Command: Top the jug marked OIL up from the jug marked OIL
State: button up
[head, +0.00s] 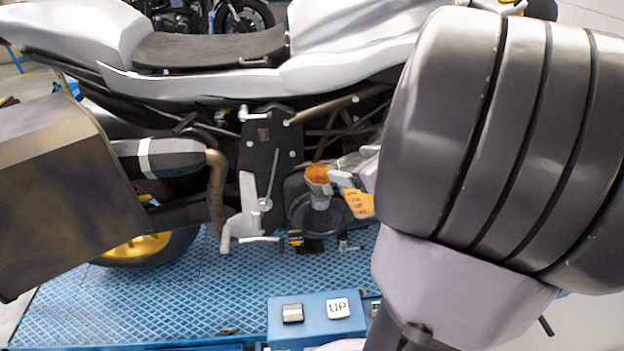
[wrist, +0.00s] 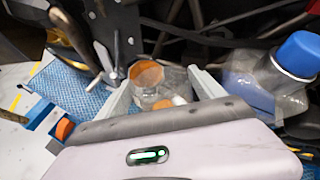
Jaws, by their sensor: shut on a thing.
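A clear jug with an orange rim (wrist: 147,75) is between the fingers of my gripper (wrist: 163,85) in the wrist view. My gripper is shut on it. In the head view the jug's orange rim (head: 318,174) shows just left of my gripper (head: 337,178), in front of the motorcycle's lower frame. An orange patch with faint marks (head: 358,204) shows just below the fingers; I cannot read it or tell whether it belongs to the held jug. No OIL mark is readable. I cannot make out a second OIL jug; my arm covers the right of the head view.
A silver motorcycle (head: 350,72) stands on a blue ribbed platform (head: 150,300). A blue control box (head: 318,330) marked UP is at the front. A dark box (head: 65,195) fills the left. A clear blue-capped bottle (wrist: 265,85) is right of my gripper.

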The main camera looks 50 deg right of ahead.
jog(key=s+t+b, duration=0.1)
jog(key=b, duration=0.1)
jog(key=s+t+b, duration=0.1)
jog(key=b, duration=0.1)
jog(key=s+f+m+t+b, duration=0.1)
jog(key=s+b, duration=0.1)
jog(key=b, duration=0.1)
jog(key=shift+d, duration=0.35)
jog(key=shift+s+d+t+b, duration=0.15)
jog(key=shift+s+t+b, duration=0.5)
jog(key=shift+b, duration=0.4)
jog(key=shift+s+r+m, duration=0.25)
jog(key=shift+m, duration=0.05)
jog(key=shift+s+f+t+b, duration=0.25)
jog(key=shift+t+b, duration=0.1)
jog(key=shift+b, duration=0.5)
jog(key=shift+s+d+t+h+b, duration=0.15)
jog(key=shift+s+t+h+b, duration=0.25)
jog(key=shift+b, duration=0.55)
jog(key=shift+s+r+m, duration=0.2)
jog(key=shift+r+m, duration=0.05)
jog(key=shift+m, duration=0.05)
